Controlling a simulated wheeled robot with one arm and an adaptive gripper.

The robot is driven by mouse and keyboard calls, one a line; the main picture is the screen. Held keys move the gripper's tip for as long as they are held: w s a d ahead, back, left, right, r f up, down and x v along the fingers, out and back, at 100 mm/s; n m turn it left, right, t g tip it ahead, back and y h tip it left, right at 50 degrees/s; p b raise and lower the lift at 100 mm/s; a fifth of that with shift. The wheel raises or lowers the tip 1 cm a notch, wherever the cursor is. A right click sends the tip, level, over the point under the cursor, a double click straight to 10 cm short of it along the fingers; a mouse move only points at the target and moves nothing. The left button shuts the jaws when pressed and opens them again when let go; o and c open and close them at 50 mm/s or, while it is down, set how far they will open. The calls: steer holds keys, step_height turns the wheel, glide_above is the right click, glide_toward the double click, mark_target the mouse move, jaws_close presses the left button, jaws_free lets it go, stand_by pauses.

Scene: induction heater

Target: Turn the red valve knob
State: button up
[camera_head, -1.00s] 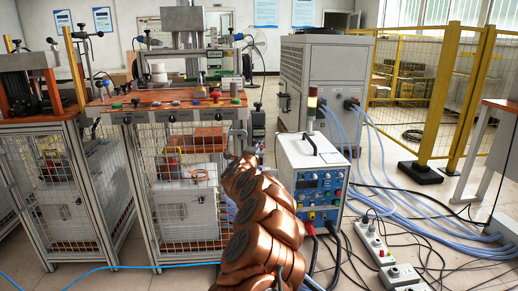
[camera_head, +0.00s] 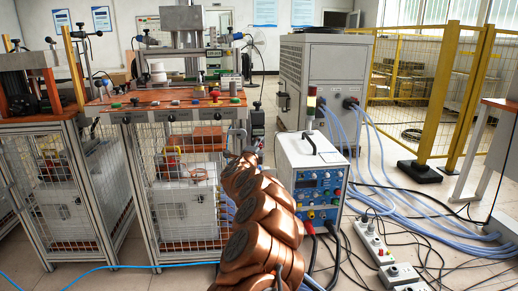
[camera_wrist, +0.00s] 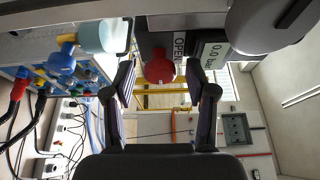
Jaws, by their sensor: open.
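The red valve knob (camera_wrist: 159,68) shows in the wrist view as a round red cap on a dark body, at the top middle. My gripper (camera_wrist: 160,75) is open, with one dark finger to the left of the knob and the other to its right. Gaps show between the knob and both fingers; how deep the knob lies between them is hard to tell. In the head view my copper-coloured arm reaches forward, and I cannot make out the red valve knob there.
A label reading OPEN (camera_wrist: 179,44) and a small display (camera_wrist: 211,54) sit by the knob. A white control box (camera_head: 312,180) with cables stands right of my arm. Caged benches (camera_head: 185,200) stand left. Cables and power strips (camera_head: 375,245) cover the floor at right.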

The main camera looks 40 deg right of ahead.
steer(key=shift+a, duration=0.1)
steer(key=v, duration=1.1)
steer(key=shift+s+a, duration=0.25)
steer(key=shift+a, duration=0.1)
stand_by(0.7)
